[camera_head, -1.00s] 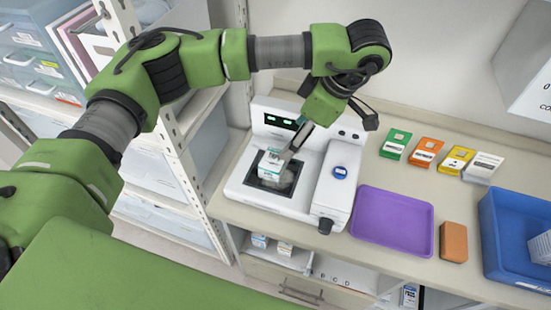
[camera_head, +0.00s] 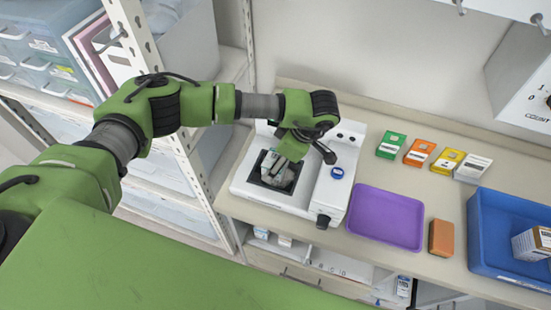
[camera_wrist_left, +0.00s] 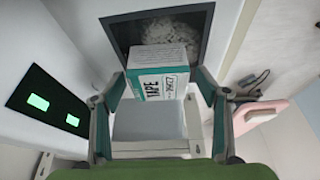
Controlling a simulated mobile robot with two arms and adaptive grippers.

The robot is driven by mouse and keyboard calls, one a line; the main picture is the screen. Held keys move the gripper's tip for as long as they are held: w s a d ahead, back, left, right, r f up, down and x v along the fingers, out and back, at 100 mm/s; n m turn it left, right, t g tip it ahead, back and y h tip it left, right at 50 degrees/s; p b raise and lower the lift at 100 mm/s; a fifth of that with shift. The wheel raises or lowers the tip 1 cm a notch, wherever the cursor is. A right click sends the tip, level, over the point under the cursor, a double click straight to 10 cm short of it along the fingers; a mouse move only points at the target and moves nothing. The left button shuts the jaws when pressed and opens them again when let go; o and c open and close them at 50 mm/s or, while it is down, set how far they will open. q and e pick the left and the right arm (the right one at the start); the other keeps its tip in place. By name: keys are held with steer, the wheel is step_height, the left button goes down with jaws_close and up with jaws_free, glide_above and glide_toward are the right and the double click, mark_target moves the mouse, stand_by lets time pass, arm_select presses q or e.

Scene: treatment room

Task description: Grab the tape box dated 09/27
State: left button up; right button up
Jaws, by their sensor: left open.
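The tape box (camera_wrist_left: 160,75) is white and teal, with "TAPE" on its face; its small date print is hard to read. It stands in the dark recess (camera_wrist_left: 122,30) of a white device, with crumpled clear material behind it. In the head view the box (camera_head: 271,163) is partly covered by my left gripper (camera_head: 287,160), which is over the recess. In the left wrist view my left gripper (camera_wrist_left: 160,88) is open, with one finger on each side of the box. Contact cannot be told. My right gripper is not in view.
The white device (camera_head: 325,190) stands on the counter beside a shelf rack (camera_head: 175,130). To its right are a purple tray (camera_head: 385,217), a brown block (camera_head: 441,238) and a blue bin (camera_head: 490,225). Small green (camera_head: 391,145), orange, yellow and white packs lie behind them.

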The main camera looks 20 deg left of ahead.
arm_select(q)
steer(key=shift+w+a+f, duration=0.1)
steer(key=shift+a+f, duration=0.05)
steer(key=shift+f, duration=0.3)
steer(key=c, duration=1.2)
steer(key=shift+r, duration=0.1)
steer(key=shift+c, duration=0.2)
